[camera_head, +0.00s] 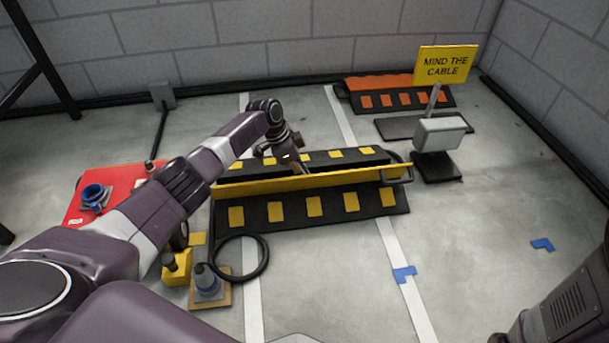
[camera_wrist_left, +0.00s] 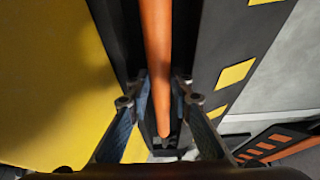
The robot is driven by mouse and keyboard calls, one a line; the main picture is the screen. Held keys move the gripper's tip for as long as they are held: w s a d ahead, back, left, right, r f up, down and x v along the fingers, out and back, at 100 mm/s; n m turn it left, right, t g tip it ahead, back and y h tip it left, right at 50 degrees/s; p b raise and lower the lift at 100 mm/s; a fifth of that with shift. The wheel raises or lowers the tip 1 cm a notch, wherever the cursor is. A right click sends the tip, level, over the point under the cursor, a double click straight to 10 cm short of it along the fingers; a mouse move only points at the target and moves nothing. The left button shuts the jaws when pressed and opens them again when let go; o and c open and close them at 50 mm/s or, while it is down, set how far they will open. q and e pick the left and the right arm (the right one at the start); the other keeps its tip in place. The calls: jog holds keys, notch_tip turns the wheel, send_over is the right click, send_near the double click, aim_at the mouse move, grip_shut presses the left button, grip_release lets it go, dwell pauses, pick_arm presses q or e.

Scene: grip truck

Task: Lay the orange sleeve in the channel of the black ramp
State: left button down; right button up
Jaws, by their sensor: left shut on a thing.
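The black ramp (camera_head: 295,209) with yellow patches lies on the floor in the middle of the head view. Its long yellow lid (camera_head: 345,180) stands raised along it. My left gripper (camera_head: 292,163) is over the ramp, behind the lid. In the left wrist view, the gripper (camera_wrist_left: 161,85) is shut on the orange sleeve (camera_wrist_left: 157,40), with one finger on each side. The sleeve lines up with the dark channel, between the yellow lid (camera_wrist_left: 50,80) and the black slope (camera_wrist_left: 215,45). I cannot tell whether it touches the channel floor. The right gripper is out of view.
A red mat (camera_head: 125,178) with a blue fitting (camera_head: 95,194) is at left. Another ramp (camera_head: 400,98) and a yellow sign (camera_head: 446,64) stand behind. The floor at right is mostly clear.

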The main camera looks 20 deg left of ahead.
pick_arm(q)
jog(key=shift+f, duration=0.1)
jog(key=shift+f, duration=0.4)
dwell(0.3)
jog(key=c, duration=1.7)
grip_release()
jog(key=shift+o, duration=0.2)
jog(key=shift+a+r, duration=0.1)
jog(key=shift+r, duration=0.1)
jog(key=v, duration=1.1)
jog(key=shift+s+r, duration=0.2)
jog(key=shift+r, duration=0.1)
jog(key=shift+a, duration=0.1)
